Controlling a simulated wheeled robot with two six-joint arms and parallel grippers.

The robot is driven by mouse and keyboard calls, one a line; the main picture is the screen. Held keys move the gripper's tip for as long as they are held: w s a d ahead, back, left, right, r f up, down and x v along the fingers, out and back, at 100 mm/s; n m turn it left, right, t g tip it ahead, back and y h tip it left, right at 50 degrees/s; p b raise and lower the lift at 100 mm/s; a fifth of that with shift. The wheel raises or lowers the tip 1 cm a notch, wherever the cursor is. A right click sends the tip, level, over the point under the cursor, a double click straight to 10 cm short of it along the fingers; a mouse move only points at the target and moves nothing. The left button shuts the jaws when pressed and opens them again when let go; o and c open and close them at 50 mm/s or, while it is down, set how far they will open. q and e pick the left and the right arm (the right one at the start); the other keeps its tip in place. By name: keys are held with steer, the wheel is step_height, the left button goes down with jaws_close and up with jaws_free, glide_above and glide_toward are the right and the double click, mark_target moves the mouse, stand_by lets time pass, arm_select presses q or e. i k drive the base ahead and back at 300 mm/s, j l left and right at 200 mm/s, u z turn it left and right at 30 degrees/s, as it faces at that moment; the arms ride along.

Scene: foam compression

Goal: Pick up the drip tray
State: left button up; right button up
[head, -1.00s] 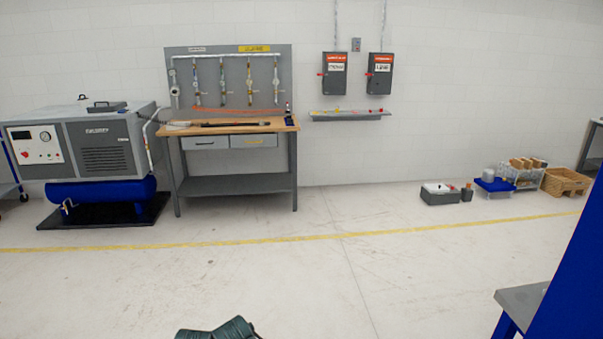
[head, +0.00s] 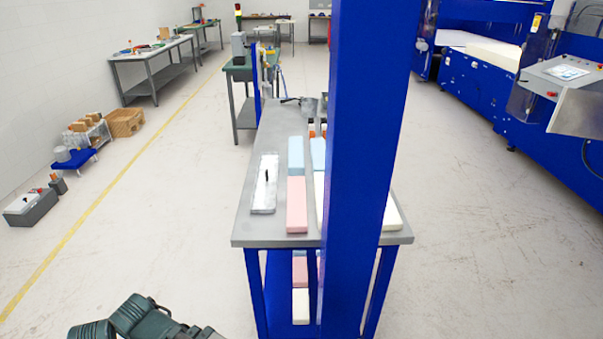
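A shallow, long silver tray (head: 264,183) lies flat near the left edge of a grey-topped workbench (head: 243,227), with a small dark upright piece at its middle. It looks like the drip tray, though I cannot be certain. Nothing is touching it from my side. Neither of my grippers shows in the head view. Only a dark green arm part of mine shows at the bottom left, well short of the bench.
Pink and blue foam blocks (head: 297,205) lie right of the tray. A blue post (head: 360,150) hides much of the bench's right side.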

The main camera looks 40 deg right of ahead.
mark_target(265, 193)
steer(key=i+j+z, duration=0.15)
steer(key=z, duration=0.25)
steer(key=i+j+z, duration=0.15)
steer(key=z, duration=0.25)
steer(key=i+j+z, duration=0.1)
steer(key=j+z, duration=0.55)
steer(key=z, duration=0.15)
steer(key=i+j+z, duration=0.1)
steer(key=j+z, duration=0.3)
